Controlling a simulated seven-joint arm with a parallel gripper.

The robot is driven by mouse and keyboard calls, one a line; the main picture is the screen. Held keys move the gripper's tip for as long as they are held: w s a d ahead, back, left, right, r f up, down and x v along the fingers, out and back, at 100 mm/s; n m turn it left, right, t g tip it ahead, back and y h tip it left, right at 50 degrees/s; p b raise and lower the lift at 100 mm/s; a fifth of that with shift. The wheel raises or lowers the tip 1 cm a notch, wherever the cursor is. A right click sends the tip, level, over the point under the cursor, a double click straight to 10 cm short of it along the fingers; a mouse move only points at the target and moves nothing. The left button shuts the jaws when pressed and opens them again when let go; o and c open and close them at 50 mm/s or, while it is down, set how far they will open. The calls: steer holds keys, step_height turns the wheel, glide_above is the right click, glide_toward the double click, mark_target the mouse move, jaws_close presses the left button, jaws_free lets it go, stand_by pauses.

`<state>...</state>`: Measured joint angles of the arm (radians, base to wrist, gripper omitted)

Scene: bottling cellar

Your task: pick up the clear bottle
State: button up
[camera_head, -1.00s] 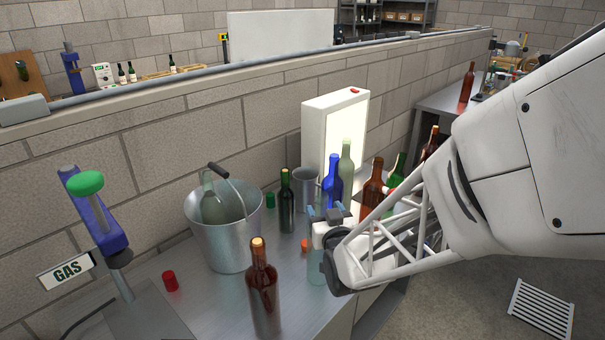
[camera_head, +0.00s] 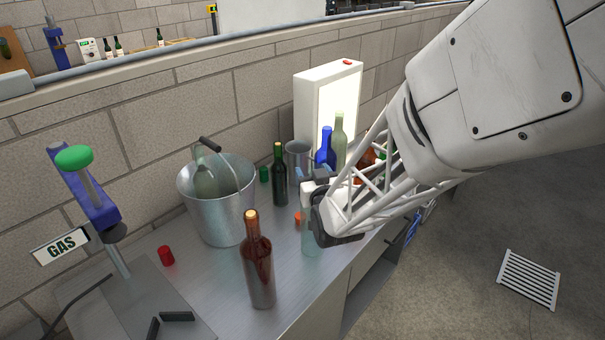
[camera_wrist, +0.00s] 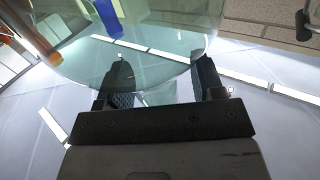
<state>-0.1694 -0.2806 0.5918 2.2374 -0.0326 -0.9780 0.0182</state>
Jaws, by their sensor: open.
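The clear bottle (camera_head: 309,238) stands on the metal bench, its pale glass partly hidden by my gripper (camera_head: 312,175) in the head view. In the wrist view the clear glass (camera_wrist: 160,52) fills the upper middle, its curved edge close to the fingers. My gripper (camera_wrist: 163,75) is open there, with its two dark fingers apart. The glass overlaps the left finger and reaches near the right one. I cannot tell whether either finger touches it.
A brown bottle (camera_head: 259,270) stands at the front of the bench (camera_head: 205,285). A metal bucket (camera_head: 215,210) holds a pale bottle. Dark green (camera_head: 279,180), blue (camera_head: 325,152) and pale green (camera_head: 340,135) bottles stand behind, by a lit box (camera_head: 310,92). A red cap (camera_head: 166,256) lies left.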

steer(key=shift+c, duration=0.3)
jaws_close()
steer(key=shift+r, duration=0.1)
stand_by(0.4)
steer(key=shift+r, duration=1.6)
steer(key=shift+s+r, duration=0.15)
steer(key=shift+s, duration=0.05)
steer(key=s+d+r, duration=0.1)
steer(key=s+d, duration=0.1)
steer(key=s, duration=1.3)
steer(key=shift+s+d+r, duration=0.2)
steer(key=shift+d, duration=0.2)
